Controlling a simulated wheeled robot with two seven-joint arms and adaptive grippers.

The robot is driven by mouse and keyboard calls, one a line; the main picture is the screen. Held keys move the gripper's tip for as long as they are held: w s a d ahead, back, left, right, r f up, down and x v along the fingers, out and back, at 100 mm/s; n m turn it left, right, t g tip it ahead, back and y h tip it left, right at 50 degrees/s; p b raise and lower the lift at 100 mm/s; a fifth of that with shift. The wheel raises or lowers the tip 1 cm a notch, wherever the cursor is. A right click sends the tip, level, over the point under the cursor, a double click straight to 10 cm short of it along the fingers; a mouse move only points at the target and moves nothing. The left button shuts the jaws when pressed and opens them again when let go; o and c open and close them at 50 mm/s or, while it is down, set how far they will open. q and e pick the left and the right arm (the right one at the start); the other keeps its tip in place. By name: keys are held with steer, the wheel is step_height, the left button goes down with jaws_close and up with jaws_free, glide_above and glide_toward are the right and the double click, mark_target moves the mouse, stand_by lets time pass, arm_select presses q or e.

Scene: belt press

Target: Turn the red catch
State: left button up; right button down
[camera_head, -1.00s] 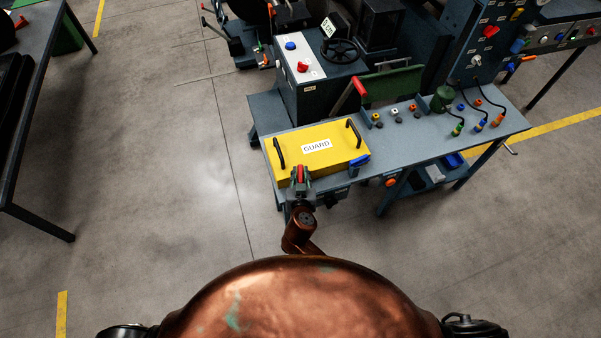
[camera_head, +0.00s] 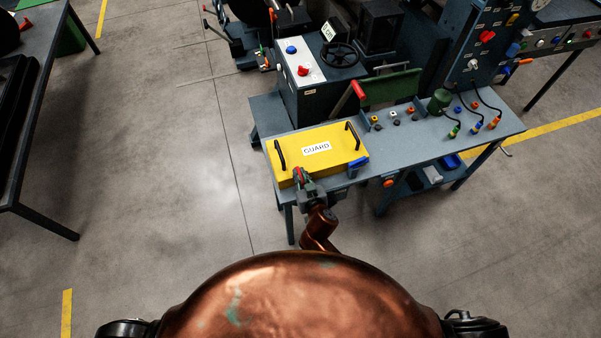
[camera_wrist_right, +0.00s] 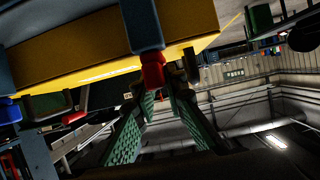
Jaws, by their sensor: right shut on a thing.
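The red catch (camera_head: 298,173) is at the front left edge of the yellow guard (camera_head: 330,158), a box with two black handles and a GUARD label. My right gripper (camera_head: 302,181) is at the catch, its fingers shut around it. In the right wrist view the red catch (camera_wrist_right: 152,71) hangs below a blue-grey part at the yellow edge, with its lower end between the green-padded fingers (camera_wrist_right: 160,100). The fingers partly hide the catch in the head view. My left gripper is not in view.
The guard sits on a grey-blue bench (camera_head: 425,140) with a blue catch (camera_head: 357,164) at its right front corner. Small knobs, a green cylinder (camera_head: 439,101) and cables stand to the right. A red-handled lever (camera_head: 358,90) rises behind. The floor in front is clear.

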stand_by(0.3)
steer(key=c, duration=2)
jaws_free()
steer(key=shift+o, duration=0.2)
steer(key=v, duration=1.2)
steer(key=shift+d, duration=0.15)
